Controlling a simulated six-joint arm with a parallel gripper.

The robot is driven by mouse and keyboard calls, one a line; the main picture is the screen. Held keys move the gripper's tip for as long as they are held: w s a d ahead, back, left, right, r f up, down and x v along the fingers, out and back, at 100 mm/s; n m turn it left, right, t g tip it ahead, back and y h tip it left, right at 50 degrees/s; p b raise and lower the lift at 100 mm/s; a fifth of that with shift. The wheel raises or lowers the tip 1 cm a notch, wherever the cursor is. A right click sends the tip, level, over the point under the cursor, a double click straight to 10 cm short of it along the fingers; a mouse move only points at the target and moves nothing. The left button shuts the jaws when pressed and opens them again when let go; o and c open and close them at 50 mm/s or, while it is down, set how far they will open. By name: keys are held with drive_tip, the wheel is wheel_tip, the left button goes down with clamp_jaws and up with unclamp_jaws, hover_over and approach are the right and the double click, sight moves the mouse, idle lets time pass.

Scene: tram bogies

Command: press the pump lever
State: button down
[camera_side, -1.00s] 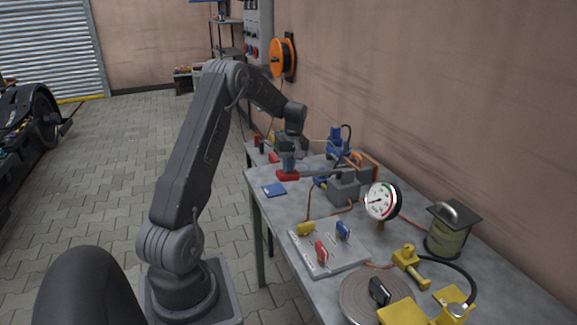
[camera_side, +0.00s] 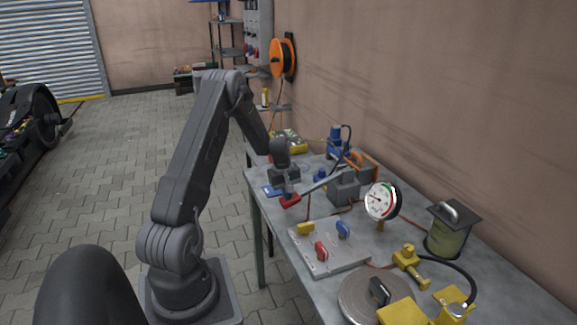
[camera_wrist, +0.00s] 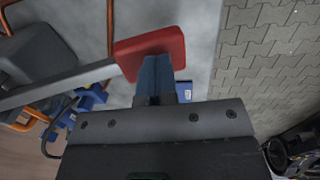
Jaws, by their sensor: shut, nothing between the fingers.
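The pump lever (camera_side: 322,184) is a grey bar running from the grey pump body (camera_side: 344,190) to a red pad (camera_side: 291,201) at its end. The bar slopes down toward the pad. My gripper (camera_side: 288,190) is over the red pad, its shut blue fingers pointing down with nothing between them. In the wrist view the fingertips (camera_wrist: 155,62) overlap the red pad (camera_wrist: 135,52) and appear to touch its top. The lever bar (camera_wrist: 55,86) runs off to the left there. The exact contact is hidden behind the fingers.
A round gauge (camera_side: 381,202) stands right of the pump. A plate with yellow, blue and red valve handles (camera_side: 345,262) lies nearer on the bench. A blue flat piece (camera_side: 271,190) lies near the bench's left edge. Orange hoses run across the top.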

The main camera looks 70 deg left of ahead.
drive_tip(key=shift+s+d+f, duration=0.1)
drive_tip(key=shift+f, duration=0.5)
drive_tip(key=s+r, duration=0.4)
drive_tip(key=r, duration=1)
drive_tip(key=shift+r, duration=0.2)
idle(0.9)
drive_tip(key=w+r+g, duration=0.3)
drive_tip(key=w+r, duration=0.3)
drive_tip(key=r, duration=0.5)
drive_tip(key=shift+w+a, duration=0.25)
drive_tip(key=shift+w, duration=0.05)
